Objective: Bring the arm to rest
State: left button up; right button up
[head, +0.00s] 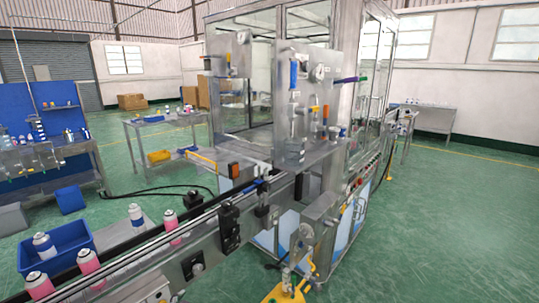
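Neither of my grippers shows in the head view, so I cannot see what they hold or whether they are open. No arm of mine can be made out with certainty. The crimping machine (318,95), a metal and glass cabinet, stands in the middle. Its conveyor (205,237) runs from the lower left up to it. Pink cans with pale tops stand along the conveyor, one near its middle (171,226) and others at the lower left (88,263).
A blue bin (75,240) and a white-and-blue can (137,216) are behind the conveyor. A yellow-based item (284,293) with grey upright parts stands at the bottom centre, unclear in kind. Workbenches (165,119) stand further back. Green floor (455,225) is clear at right.

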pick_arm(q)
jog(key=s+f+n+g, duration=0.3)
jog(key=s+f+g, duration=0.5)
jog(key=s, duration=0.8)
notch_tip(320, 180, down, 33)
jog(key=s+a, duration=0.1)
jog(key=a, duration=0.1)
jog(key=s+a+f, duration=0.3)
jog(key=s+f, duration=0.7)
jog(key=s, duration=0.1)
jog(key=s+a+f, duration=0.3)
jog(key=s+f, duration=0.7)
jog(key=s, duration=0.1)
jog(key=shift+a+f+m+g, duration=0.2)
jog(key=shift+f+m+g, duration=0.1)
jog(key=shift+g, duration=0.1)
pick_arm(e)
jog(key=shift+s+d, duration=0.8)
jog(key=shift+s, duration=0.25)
